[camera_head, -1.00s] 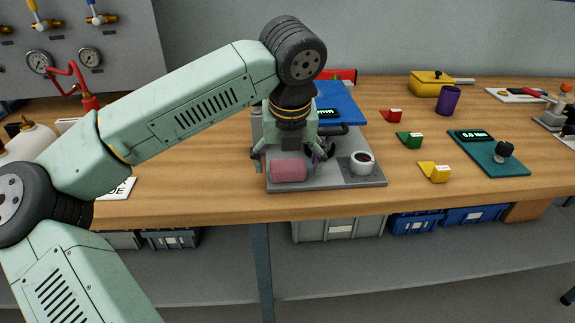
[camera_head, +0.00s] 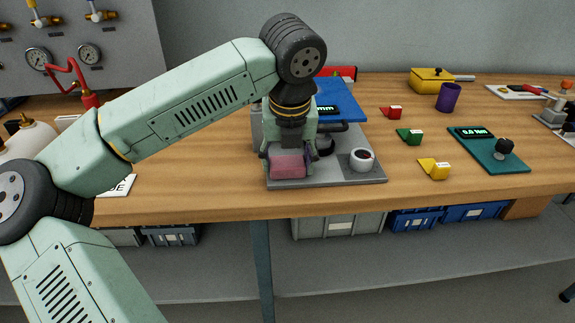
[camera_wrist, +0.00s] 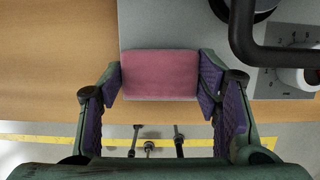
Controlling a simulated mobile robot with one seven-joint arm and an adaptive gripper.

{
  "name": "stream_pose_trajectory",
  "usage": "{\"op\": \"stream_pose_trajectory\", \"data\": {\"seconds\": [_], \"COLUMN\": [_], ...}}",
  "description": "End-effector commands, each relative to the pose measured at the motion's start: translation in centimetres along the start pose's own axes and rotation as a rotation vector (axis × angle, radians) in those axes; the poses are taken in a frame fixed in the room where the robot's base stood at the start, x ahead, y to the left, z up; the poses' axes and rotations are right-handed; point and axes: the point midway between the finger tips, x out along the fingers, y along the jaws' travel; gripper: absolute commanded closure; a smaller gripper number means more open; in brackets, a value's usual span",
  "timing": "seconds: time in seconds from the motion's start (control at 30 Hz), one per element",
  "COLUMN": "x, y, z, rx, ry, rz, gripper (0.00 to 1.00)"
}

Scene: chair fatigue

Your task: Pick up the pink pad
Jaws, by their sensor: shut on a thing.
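The pink pad (camera_head: 287,166) is a small rounded block at the front left corner of a grey base plate (camera_head: 340,179). My gripper (camera_head: 288,163) is over it, with a finger at each side. In the wrist view the pad (camera_wrist: 160,74) lies between the fingertips of my gripper (camera_wrist: 160,78), which press on its left and right ends. Whether the pad rests on the plate or hangs just above it cannot be told.
A blue panel (camera_head: 345,101) rises behind. Red (camera_head: 391,113), green (camera_head: 409,137) and yellow (camera_head: 435,169) wedges lie to the right. The bench's front edge is close.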

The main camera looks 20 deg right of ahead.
Motion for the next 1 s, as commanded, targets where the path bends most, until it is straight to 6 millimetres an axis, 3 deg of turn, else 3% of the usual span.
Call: {"op": "stream_pose_trajectory", "data": {"seconds": [0.27,0.5,1.0], "x": [-0.5,-3.3,-7.5], "y": [0.0,0.0,-0.1], "z": [0.2,1.0,-10.7], "rx": [-0.001,-0.002,0.000], "ry": [-0.002,-0.004,-0.003], "rz": [0.001,0.002,0.003], "gripper": [0.61,0.61,0.61]}}
